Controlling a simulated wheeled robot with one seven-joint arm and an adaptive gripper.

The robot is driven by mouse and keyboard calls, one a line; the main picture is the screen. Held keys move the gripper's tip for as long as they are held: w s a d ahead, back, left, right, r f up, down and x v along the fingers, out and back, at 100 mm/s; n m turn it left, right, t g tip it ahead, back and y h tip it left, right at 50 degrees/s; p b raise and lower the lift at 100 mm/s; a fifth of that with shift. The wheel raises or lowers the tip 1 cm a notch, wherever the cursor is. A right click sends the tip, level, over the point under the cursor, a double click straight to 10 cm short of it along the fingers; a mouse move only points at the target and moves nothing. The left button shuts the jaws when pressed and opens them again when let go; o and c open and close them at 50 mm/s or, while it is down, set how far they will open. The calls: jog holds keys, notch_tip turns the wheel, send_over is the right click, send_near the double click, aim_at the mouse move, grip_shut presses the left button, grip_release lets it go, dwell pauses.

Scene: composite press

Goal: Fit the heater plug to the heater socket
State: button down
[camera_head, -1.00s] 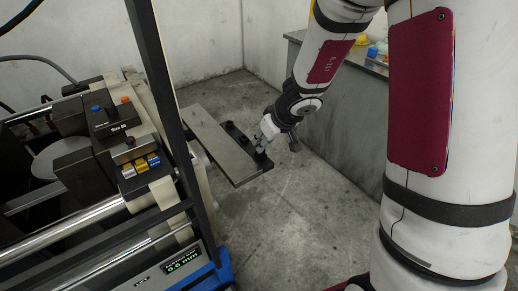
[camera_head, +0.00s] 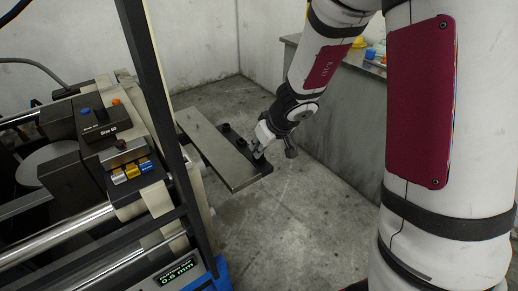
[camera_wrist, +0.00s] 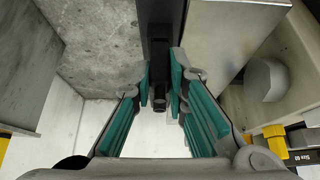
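A dark bar (camera_head: 238,141) with several short black upright pieces runs along the right edge of a grey metal shelf. The bar also shows in the wrist view (camera_wrist: 160,35), with a small black knob-like piece (camera_wrist: 159,96) at its near end. My gripper (camera_head: 260,154) is at the near end of this bar. In the wrist view my gripper (camera_wrist: 161,78) is open, its teal-padded fingers on either side of the bar's end, with gaps visible. I cannot tell which piece is the heater plug. I cannot make out the heater socket.
The grey shelf (camera_head: 208,150) juts out from the press (camera_head: 115,160) at left. A dark upright post (camera_head: 160,90) stands in front of the press. A grey counter (camera_head: 345,95) stands behind my arm. The floor right of the shelf is clear.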

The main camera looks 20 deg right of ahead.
jog(key=shift+r, duration=0.1)
jog(key=shift+r+p, duration=2.3)
jog(key=shift+p, duration=0.4)
jog(key=shift+r, duration=0.1)
jog(key=shift+s+a+r+m+g+h+b, duration=0.15)
jog(key=shift+a+r+m+g+h+b, duration=0.55)
jog(key=shift+a+m+g+b, duration=2.65)
jog(key=shift+s+a+r+m+g+h+b, duration=0.1)
jog(key=shift+a+r+m+g+h+b, duration=0.6)
jog(key=shift+a+m, duration=5.5)
jog(key=shift+s+a+r+m+g+h+b, duration=0.3)
jog(key=shift+a+r+m+g+b, duration=1.05)
jog(key=shift+m, duration=7.1)
